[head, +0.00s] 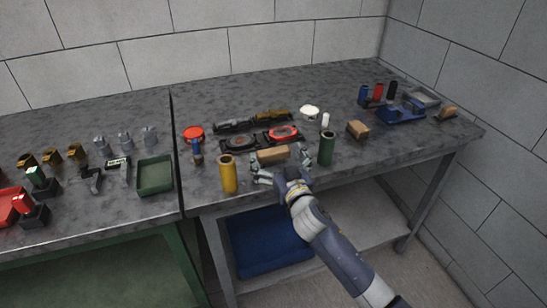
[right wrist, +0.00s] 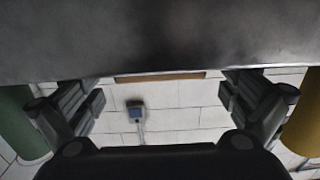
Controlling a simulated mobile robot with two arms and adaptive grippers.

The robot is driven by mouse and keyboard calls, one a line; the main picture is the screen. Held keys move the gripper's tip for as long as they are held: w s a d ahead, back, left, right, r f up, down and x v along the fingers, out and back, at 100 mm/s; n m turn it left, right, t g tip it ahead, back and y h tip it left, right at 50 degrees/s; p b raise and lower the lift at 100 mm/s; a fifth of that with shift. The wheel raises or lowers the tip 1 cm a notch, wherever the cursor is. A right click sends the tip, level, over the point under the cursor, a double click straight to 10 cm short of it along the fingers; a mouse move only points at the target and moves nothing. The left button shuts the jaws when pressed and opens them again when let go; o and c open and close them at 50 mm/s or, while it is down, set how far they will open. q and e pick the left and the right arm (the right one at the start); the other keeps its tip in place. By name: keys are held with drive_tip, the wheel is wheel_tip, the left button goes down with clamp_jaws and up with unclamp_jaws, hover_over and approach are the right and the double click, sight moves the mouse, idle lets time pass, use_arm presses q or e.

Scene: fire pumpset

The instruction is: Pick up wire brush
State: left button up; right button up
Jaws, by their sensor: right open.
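A long tan wooden block (head: 272,155) lies on the right-hand table, near its front. It looks like the wire brush, but I cannot make out bristles. My right gripper (head: 283,167) is open just in front of it, its fingers spread towards the block's two ends and nothing held. In the right wrist view, which looks upside down, the block shows as a thin brown strip (right wrist: 160,77) between and beyond the open fingers (right wrist: 160,105). I cannot tell whether a finger touches it. My left gripper is not in view.
A yellow cylinder (head: 228,174) stands left of my right gripper and a green cylinder (head: 327,148) stands right of it, both close. Black pump parts (head: 240,141) lie behind the block. Another tan block (head: 358,130) is further right. Bare table (head: 410,145) lies at right.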

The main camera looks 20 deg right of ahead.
sight(273, 150)
drive_tip(key=shift+w+f, duration=0.1)
drive_tip(key=shift+w, duration=1.1)
drive_tip(key=shift+c, duration=0.6)
drive_tip(key=c, duration=1.1)
drive_tip(key=shift+o, duration=0.2)
drive_tip(key=shift+r, duration=0.75)
wheel_tip(273, 150, up, 3)
drive_tip(key=shift+f, duration=0.15)
drive_tip(key=s+r+b, duration=0.1)
drive_tip(key=s, duration=1.5)
drive_tip(key=shift+d, duration=0.25)
